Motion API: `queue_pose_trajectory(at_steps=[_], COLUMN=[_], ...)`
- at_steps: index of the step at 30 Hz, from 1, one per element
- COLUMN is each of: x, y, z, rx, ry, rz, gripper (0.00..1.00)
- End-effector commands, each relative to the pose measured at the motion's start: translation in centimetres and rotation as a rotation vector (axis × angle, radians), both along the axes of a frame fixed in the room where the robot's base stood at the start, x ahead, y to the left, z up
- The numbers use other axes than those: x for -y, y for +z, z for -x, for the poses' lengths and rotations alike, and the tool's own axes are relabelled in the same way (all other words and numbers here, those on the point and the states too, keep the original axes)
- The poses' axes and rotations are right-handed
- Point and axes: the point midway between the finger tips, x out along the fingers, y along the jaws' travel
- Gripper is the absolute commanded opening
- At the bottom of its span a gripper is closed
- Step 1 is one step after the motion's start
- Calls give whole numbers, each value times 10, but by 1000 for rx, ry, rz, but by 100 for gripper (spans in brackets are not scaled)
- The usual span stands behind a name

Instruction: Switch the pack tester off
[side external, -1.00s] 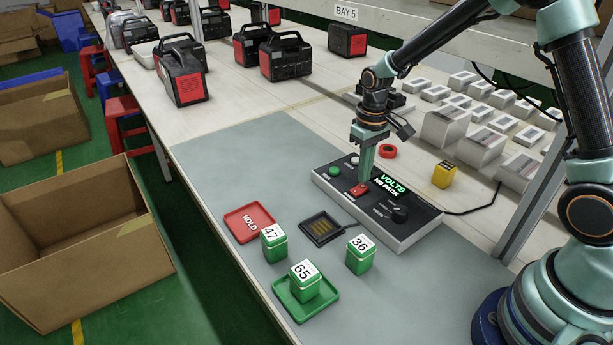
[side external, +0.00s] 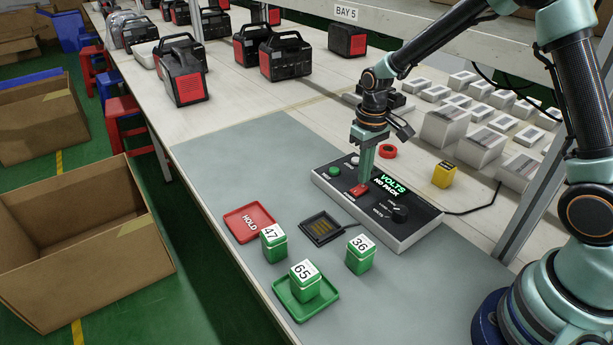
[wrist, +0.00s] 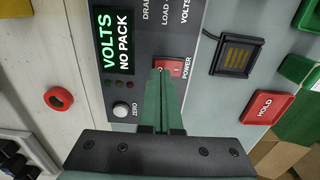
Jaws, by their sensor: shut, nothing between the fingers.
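The pack tester (side external: 408,228) is a dark-topped box on the grey mat. Its green display (side external: 383,185) is lit and reads VOLTS, NO PACK; the display also shows in the wrist view (wrist: 116,42). The red POWER rocker switch (side external: 359,190) is at its front edge, and it shows in the wrist view (wrist: 176,68). My gripper (side external: 364,182) is shut and empty, pointing down at the switch. In the wrist view its fingertips (wrist: 161,74) overlap the switch's edge; whether they press it I cannot tell. The fingers hide part of the panel.
A wired black contact pad (side external: 321,228) lies in front of the tester. Green packs 47 (side external: 274,246) and 36 (side external: 360,257) stand on the mat; pack 65 (side external: 304,284) stands on a green tray (side external: 324,307). A red HOLD tray (side external: 240,218) and a yellow block (side external: 443,175) are nearby.

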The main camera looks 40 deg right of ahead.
Motion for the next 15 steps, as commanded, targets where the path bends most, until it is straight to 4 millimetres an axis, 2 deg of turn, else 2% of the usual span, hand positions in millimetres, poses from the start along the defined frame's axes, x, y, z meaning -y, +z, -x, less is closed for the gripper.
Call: queue_pose_trajectory(at_steps=[15], x=[0], y=[-8], z=[0], rx=[-1], ry=[0], rz=[0], gripper=[0])
